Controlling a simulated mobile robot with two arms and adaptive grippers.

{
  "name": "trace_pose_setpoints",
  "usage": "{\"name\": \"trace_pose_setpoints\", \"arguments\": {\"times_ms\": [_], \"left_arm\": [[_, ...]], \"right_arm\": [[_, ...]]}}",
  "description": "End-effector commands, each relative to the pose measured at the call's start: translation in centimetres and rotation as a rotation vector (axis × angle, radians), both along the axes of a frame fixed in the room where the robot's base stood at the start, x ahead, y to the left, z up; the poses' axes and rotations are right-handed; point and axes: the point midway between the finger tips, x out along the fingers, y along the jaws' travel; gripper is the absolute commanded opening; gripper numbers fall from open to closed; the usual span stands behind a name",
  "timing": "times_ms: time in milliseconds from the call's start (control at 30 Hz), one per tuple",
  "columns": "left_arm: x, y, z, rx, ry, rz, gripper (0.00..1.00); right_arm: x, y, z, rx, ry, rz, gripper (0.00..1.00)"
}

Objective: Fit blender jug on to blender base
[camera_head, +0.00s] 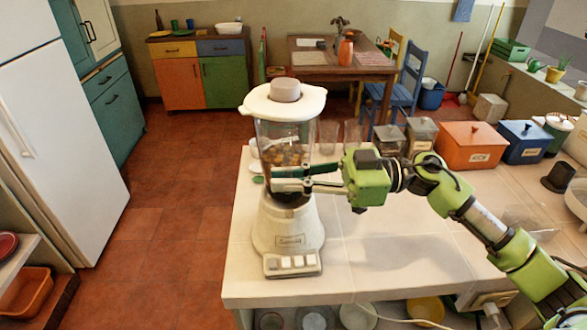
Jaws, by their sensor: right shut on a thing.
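The blender jug (284,147) is clear with brown contents and has a cream lid (285,97) on top. It stands upright, directly over the cream blender base (288,228) near the left edge of the counter. My right gripper (292,180) reaches in from the right and is shut on the lower part of the jug. The fingers hide part of the meeting place of jug and base, so I cannot tell whether the jug is fully seated. My left gripper is not in view.
The white counter (390,258) has bare room to the right of the base. Glass jars, an orange box (469,147) and a blue box (524,143) line its back. A dark object (558,177) lies at the right. A white fridge (55,150) stands left.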

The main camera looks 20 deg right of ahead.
Motion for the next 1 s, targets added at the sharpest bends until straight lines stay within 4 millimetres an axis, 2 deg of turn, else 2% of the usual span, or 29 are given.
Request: {"name": "trace_pose_setpoints", "arguments": {"times_ms": [33, 233, 600, 633, 700, 1000], "left_arm": [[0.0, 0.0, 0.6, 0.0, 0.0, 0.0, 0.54], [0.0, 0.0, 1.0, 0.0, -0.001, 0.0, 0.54], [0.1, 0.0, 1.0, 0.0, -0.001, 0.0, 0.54], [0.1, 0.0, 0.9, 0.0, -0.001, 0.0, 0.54], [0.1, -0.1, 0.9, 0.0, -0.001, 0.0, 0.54], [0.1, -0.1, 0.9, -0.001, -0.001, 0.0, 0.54]], "right_arm": [[0.0, 0.0, -0.2, 0.008, -0.003, -0.001, 0.0], [0.0, -0.1, -1.9, 0.005, -0.008, -0.002, 0.0], [0.0, -0.1, -2.3, 0.004, -0.008, -0.002, 0.0], [-0.1, -0.1, -2.9, -0.001, 0.004, -0.001, 0.13], [-0.1, -0.1, -2.8, 0.0, 0.004, -0.001, 0.27], [-0.1, -0.1, -2.8, 0.0, 0.003, -0.001, 0.27]]}}
